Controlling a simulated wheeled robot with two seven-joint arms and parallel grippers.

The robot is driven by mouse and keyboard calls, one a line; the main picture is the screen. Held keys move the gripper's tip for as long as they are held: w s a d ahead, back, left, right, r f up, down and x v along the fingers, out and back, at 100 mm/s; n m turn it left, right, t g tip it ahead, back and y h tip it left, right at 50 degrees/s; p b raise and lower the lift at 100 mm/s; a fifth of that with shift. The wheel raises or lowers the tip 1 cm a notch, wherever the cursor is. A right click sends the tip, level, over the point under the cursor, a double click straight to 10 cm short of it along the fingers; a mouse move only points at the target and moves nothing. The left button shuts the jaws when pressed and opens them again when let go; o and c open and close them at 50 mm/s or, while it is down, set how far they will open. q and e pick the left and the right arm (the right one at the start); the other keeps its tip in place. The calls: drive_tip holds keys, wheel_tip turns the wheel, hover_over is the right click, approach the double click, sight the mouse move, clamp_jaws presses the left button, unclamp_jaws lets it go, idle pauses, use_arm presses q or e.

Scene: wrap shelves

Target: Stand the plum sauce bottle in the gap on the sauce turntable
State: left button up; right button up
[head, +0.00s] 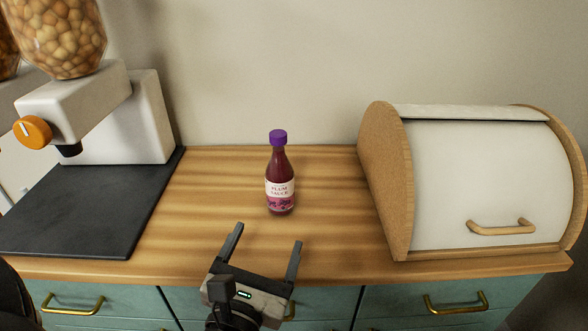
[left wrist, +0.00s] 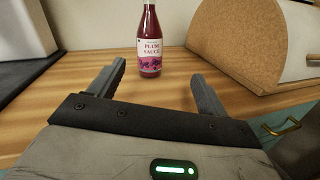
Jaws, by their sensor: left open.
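The plum sauce bottle (head: 280,181) stands upright on the wooden counter, dark red with a purple cap and a pink and white label. My left gripper (head: 267,241) is open and empty in front of the bottle, at the counter's front edge. In the left wrist view the bottle (left wrist: 149,48) stands beyond and between the two open fingers (left wrist: 158,83), apart from them; its top is cut off there. The sauce turntable is in neither view. My right gripper is not in view.
A white dispenser (head: 125,120) with an orange knob stands on a dark mat (head: 75,215) at left. A bread box (head: 475,180) with a white lid and wooden sides stands at right. The counter (head: 210,215) around the bottle is clear. Drawers with brass handles (head: 455,302) are below.

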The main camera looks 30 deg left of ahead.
sight(277, 191)
use_arm(q)
drive_tip(key=n, duration=0.1)
drive_tip(key=w+a+n+g, duration=0.1)
drive_tip(key=shift+a+f+n+y, duration=0.15)
drive_tip(key=shift+f+n+y, duration=0.1)
drive_tip(key=shift+n+y, duration=0.15)
drive_tip(key=p+x, duration=0.2)
drive_tip(key=x, duration=0.7)
drive_tip(key=shift+p, duration=0.4)
drive_tip(key=shift+a+p+x, duration=0.2)
drive_tip(key=shift+p+x, duration=0.35)
drive_tip(key=shift+x, duration=2.55)
drive_tip(key=shift+s, duration=0.1)
drive_tip(key=c, duration=1.1)
drive_tip(key=shift+r, duration=0.1)
drive_tip(key=c, duration=0.4)
drive_tip(key=shift+o, duration=0.2)
drive_tip(key=shift+r, duration=0.1)
